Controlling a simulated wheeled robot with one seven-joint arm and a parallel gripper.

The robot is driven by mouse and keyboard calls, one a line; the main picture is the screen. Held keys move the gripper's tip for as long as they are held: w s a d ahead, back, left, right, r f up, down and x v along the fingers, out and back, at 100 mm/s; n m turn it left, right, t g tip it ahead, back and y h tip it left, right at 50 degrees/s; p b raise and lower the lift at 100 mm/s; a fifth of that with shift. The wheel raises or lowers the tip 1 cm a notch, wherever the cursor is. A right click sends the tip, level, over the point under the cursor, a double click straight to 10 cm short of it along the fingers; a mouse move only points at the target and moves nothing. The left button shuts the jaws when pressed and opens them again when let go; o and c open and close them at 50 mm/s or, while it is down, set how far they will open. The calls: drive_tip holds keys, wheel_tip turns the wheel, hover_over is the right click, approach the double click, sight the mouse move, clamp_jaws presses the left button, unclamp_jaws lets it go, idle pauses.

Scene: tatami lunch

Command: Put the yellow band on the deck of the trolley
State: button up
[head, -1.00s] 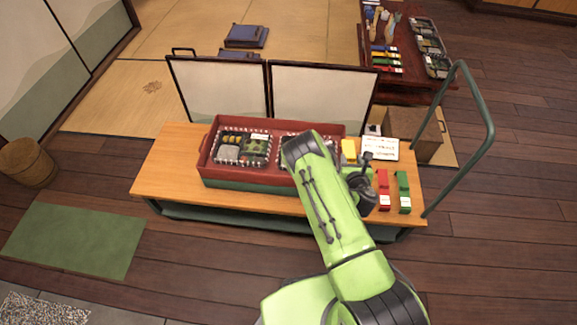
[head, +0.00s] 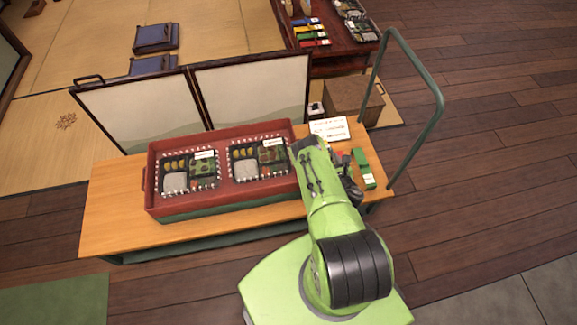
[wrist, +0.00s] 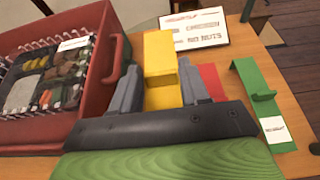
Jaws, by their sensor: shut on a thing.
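The yellow band (wrist: 159,52) stands out between the two grey fingers of my gripper (wrist: 160,88) in the wrist view, and the fingers are shut on it. In the head view my arm hides the yellow band and most of the gripper. The trolley (head: 108,212) has a wooden deck and a tall green handle (head: 437,92) at its right end. The band is over the right part of this deck, beside the red crate. I cannot tell whether its underside touches the deck.
The red crate (head: 222,199) with two lunch boxes fills the deck's middle. A white sign (wrist: 195,29) is behind the band. A red band (wrist: 211,80) and a green band (wrist: 257,92) lie to the right. The deck's left end is clear.

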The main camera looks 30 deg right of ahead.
wheel_tip(320, 180, down, 10)
drive_tip(key=b, duration=0.5)
drive_tip(key=shift+f+b, duration=0.2)
drive_tip(key=shift+b, duration=0.2)
drive_tip(key=shift+r, duration=0.2)
drive_tip(key=o, duration=1)
drive_tip(key=shift+f, duration=0.15)
drive_tip(key=shift+r, duration=0.2)
